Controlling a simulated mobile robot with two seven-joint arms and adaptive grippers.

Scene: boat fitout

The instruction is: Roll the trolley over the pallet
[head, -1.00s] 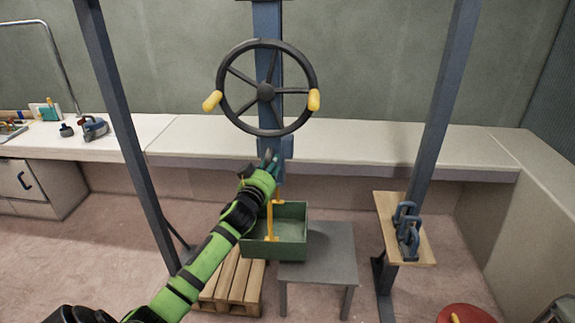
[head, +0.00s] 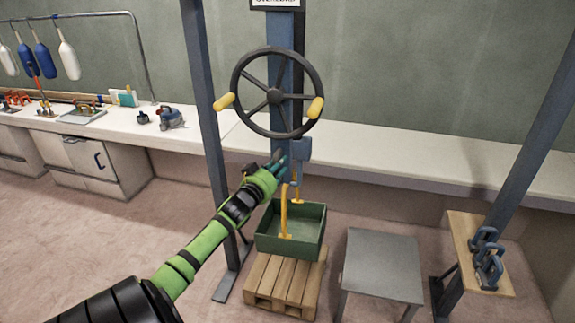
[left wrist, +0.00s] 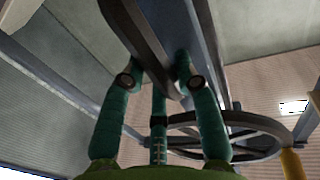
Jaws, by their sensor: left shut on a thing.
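The trolley's blue upright post (head: 279,33) carries a dark handwheel (head: 275,95) with yellow handles. My left gripper (head: 279,162) is at the post's lower part, below the wheel. In the left wrist view its fingers (left wrist: 158,82) are shut on a dark blue-grey bar of the trolley (left wrist: 150,35), and the wheel (left wrist: 235,135) shows too. A green crate (head: 285,245) with yellow hooked bars (head: 284,215) is below the post. It appears above the wooden pallet (head: 283,284); I cannot tell whether they touch. My right gripper is out of view.
A grey table (head: 382,265) stands right of the pallet with a gap between. Blue frame legs (head: 205,110) stand on both sides. A wooden shelf (head: 462,240) with blue shackles is at the right. A long white bench (head: 390,155) runs behind.

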